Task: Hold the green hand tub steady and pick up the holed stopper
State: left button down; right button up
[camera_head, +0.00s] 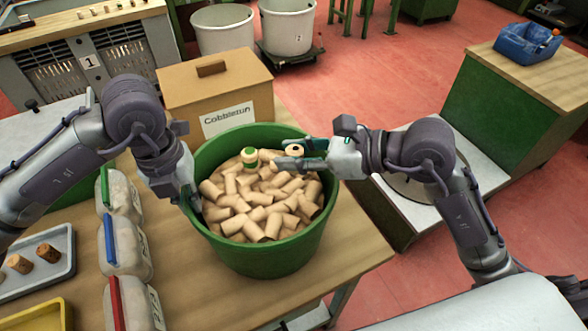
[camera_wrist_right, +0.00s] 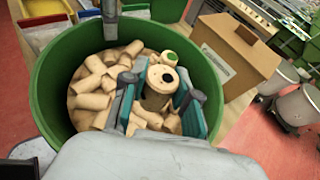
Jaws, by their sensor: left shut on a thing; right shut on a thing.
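The green hand tub (camera_head: 265,262) stands on the wooden table, filled with cork stoppers (camera_head: 252,212). My left gripper (camera_head: 192,200) is shut on the tub's left rim. The holed stopper (camera_head: 295,150), with a dark round hole in its end, is between the fingers of my right gripper (camera_head: 290,153), above the corks near the back of the tub. In the right wrist view the holed stopper (camera_wrist_right: 162,79) sits between both finger pads with its hole facing the camera. A stopper with a green ring (camera_head: 249,157) lies just left of it; it also shows in the wrist view (camera_wrist_right: 169,57).
Several clear bags with coloured clips (camera_head: 125,245) stand to the left, beside a grey tray (camera_head: 40,262) of corks and a yellow tray (camera_head: 38,315). The table front right of the tub is clear.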

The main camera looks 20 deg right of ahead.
aim_at(295, 150)
notch_tip(295, 150, up, 4)
jog(key=shift+r, duration=0.1)
pick_arm(q)
jog(key=c, duration=1.2)
grip_release()
